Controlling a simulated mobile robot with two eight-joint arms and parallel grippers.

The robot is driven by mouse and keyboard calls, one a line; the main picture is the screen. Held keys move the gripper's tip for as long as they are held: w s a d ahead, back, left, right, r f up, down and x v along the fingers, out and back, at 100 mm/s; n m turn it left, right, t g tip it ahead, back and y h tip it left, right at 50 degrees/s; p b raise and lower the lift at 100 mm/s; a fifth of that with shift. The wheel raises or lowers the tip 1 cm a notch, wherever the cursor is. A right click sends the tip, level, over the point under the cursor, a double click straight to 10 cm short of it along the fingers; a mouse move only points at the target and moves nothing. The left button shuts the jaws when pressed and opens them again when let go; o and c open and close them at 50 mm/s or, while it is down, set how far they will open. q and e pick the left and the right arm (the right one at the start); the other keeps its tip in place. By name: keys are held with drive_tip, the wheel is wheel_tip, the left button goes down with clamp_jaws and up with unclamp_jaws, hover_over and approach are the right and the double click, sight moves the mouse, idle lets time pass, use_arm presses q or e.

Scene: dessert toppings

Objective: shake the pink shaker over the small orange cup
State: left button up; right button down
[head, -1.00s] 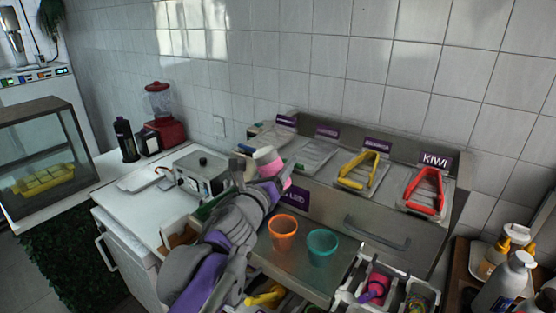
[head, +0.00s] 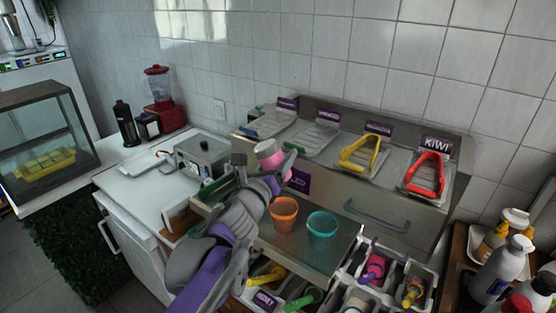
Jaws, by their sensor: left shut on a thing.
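The pink shaker (head: 271,158), with a whitish end, is held tilted at the end of my left arm. My left gripper (head: 262,174) is shut on it, with the fingers partly hidden by the arm. The small orange cup (head: 284,214) stands upright on the steel shelf, below the shaker and slightly to its right. The shaker is apart from the cup. My right gripper is not in view.
A teal cup (head: 321,229) stands just right of the orange cup. Below the shelf, white bins (head: 338,272) hold colored scoops. Behind is a steel topping counter (head: 372,212) with yellow and red tongs. Bottles (head: 489,270) stand at the right.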

use_arm(q)
drive_tip(key=shift+s+r, duration=0.1)
drive_tip(key=shift+r, duration=3.7)
wheel_tip(320, 180, down, 8)
drive_tip(key=shift+f, duration=0.1)
drive_tip(key=shift+r, duration=4.1)
